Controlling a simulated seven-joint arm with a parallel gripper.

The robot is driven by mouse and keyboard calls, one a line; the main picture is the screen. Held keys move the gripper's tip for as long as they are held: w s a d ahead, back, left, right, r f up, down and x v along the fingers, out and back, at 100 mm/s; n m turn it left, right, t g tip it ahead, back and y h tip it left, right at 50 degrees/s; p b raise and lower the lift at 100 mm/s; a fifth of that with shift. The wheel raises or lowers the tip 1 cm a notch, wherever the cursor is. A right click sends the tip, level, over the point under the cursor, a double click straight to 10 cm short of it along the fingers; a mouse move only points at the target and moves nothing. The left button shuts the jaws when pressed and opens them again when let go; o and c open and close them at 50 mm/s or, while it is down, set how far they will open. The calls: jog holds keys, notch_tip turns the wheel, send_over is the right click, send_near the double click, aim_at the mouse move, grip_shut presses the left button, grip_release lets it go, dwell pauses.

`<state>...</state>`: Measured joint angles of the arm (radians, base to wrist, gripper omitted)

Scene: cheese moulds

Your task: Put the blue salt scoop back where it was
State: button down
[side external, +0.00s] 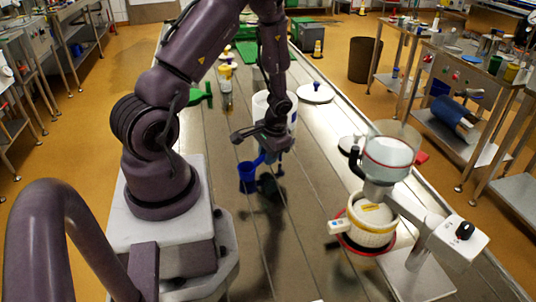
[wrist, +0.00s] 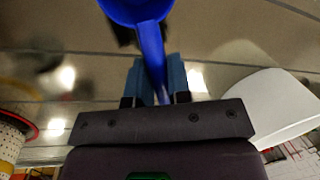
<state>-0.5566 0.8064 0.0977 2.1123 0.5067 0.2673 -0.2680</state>
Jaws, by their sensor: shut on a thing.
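The blue salt scoop (side external: 247,178) hangs from my gripper (side external: 268,153) in the side external view, its cup at the lower left of the jaws. In the wrist view the scoop (wrist: 137,8) has its bowl at the top edge, partly cut off, and its handle runs down between the fingers. My gripper (wrist: 153,80) is shut on this handle. The scoop looks held above the steel table (side external: 300,215), but its exact height is hard to tell. No marked resting place for the scoop is clear in these views.
A white bucket (side external: 262,106) stands just behind my gripper. A white lid (side external: 315,93) lies beyond it. At the right, a white mould (side external: 370,222) sits in a red ring under a press-like device (side external: 389,158). A green bottle (side external: 200,94) lies at the left. The table's front middle is clear.

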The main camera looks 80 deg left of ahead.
jog(key=shift+f, duration=0.1)
jog(key=c, duration=1.1)
grip_release()
jog(key=shift+o, duration=0.2)
jog(key=w+d+r+t, duration=0.1)
jog(key=w+d+r, duration=0.15)
jog(key=r, duration=0.65)
jog(key=w+d+r+t, duration=0.1)
jog(key=d+r, duration=0.3)
jog(key=r, duration=0.6)
jog(key=s+d+r+m+t+h, duration=0.1)
jog(key=s+d+r+m+t, duration=0.1)
jog(key=s+d+r, duration=0.2)
jog(key=s+d+r+m+t, duration=0.2)
jog(key=s+d+r+t, duration=0.1)
jog(key=d+r, duration=0.6)
jog(key=s+d, duration=0.1)
jog(key=d, duration=0.2)
jog(key=shift+r+m+h, duration=0.3)
jog(key=shift+r+h, duration=0.1)
